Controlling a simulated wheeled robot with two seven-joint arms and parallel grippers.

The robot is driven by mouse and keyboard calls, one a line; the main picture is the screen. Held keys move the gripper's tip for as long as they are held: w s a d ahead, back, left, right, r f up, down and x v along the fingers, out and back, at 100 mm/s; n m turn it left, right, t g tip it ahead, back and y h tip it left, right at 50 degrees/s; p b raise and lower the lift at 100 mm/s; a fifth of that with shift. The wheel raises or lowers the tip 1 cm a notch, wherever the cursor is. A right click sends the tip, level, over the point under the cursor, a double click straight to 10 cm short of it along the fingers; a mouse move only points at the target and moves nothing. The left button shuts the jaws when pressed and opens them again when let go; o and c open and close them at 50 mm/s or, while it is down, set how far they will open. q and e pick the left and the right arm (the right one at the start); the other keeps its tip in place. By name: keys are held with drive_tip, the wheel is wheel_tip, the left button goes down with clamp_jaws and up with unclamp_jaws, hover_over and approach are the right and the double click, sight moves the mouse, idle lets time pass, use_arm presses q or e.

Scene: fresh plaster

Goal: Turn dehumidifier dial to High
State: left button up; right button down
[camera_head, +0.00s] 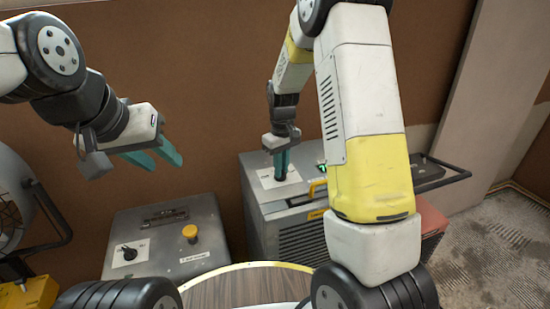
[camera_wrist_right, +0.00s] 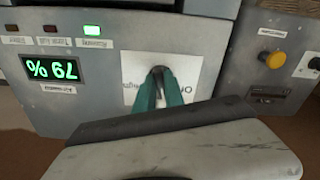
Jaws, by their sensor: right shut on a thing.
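The dehumidifier (camera_head: 310,240) is a grey metal box right of centre in the head view. Its top panel has a white label plate (camera_head: 268,178) around the dial. My right gripper (camera_head: 281,176) points down at this plate, its teal fingers shut on the dark dial. In the right wrist view the dial (camera_wrist_right: 158,71) shows as a dark tip between the fingertips, on the white plate (camera_wrist_right: 188,68). The fingers hide most of the dial and some lettering, so I cannot tell its setting. My left gripper (camera_head: 166,164) is open and empty, in the air at upper left.
A second grey box (camera_head: 160,235) with a yellow button (camera_head: 190,232) and a black knob (camera_head: 129,252) stands left of the dehumidifier. A round wooden top (camera_head: 240,288) is in front; a fan (camera_head: 14,205) is far left.

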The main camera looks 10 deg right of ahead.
drive_tip(key=m, duration=0.4)
drive_tip(key=shift+a+m, duration=0.1)
drive_tip(key=shift+m, duration=0.2)
drive_tip(key=m, duration=0.3)
drive_tip(key=shift+m, duration=0.4)
drive_tip(key=m, duration=0.3)
drive_tip(key=shift+a, duration=0.15)
drive_tip(key=shift+w+m, duration=0.1)
drive_tip(key=shift+m, duration=1.9)
drive_tip(key=c, duration=1.4)
unclamp_jaws()
drive_tip(key=shift+c, duration=0.2)
